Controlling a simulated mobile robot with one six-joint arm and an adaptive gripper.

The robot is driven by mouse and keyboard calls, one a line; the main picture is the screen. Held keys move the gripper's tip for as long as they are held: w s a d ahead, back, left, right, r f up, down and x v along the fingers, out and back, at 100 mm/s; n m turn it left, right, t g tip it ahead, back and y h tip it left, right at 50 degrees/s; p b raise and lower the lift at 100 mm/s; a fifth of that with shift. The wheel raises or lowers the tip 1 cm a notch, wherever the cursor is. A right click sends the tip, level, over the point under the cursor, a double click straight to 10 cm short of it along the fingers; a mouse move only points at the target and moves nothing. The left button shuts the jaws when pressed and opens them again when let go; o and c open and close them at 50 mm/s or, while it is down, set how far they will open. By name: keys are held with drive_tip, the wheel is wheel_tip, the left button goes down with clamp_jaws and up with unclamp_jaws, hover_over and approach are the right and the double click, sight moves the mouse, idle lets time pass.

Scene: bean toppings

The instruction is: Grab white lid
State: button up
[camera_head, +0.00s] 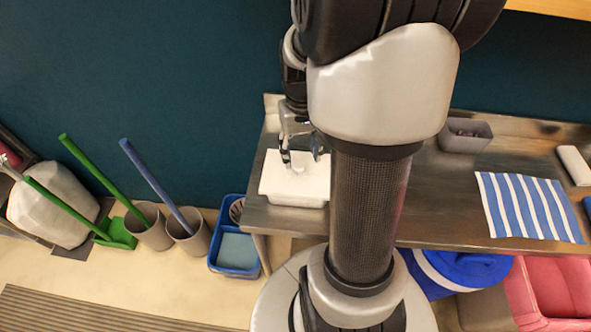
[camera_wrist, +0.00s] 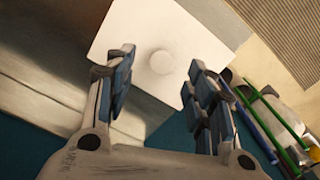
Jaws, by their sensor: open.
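The white lid (camera_head: 288,180) sits on top of a white container on the left end of the metal counter. In the wrist view the lid (camera_wrist: 140,45) is a pale square with a round knob (camera_wrist: 160,62) at its middle. My gripper (camera_head: 303,152) is open above the lid. In the wrist view my gripper (camera_wrist: 160,72) has its two blue-padded fingers spread, with the knob showing between them and beyond the tips. I cannot tell whether the fingers touch the lid. My arm hides the right part of the lid in the head view.
The metal counter (camera_head: 440,205) runs right, with a grey bin (camera_head: 465,135) at the back and a blue-striped cloth (camera_head: 528,207) lying flat. A blue crate (camera_head: 234,250) stands on the floor below the counter's left end. Brooms stand in grey pots (camera_head: 188,235) further left.

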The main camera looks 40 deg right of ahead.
sight(299, 164)
drive_tip(key=shift+w+f+b, duration=0.2)
drive_tip(key=shift+f+b, duration=0.4)
drive_tip(key=shift+f, duration=1)
drive_tip(key=shift+w+f+b, duration=0.15)
drive_tip(key=shift+f+b, duration=0.45)
drive_tip(key=shift+f, duration=0.95)
drive_tip(key=shift+r, duration=0.1)
drive_tip(key=shift+c, duration=0.2)
drive_tip(key=c, duration=1.1)
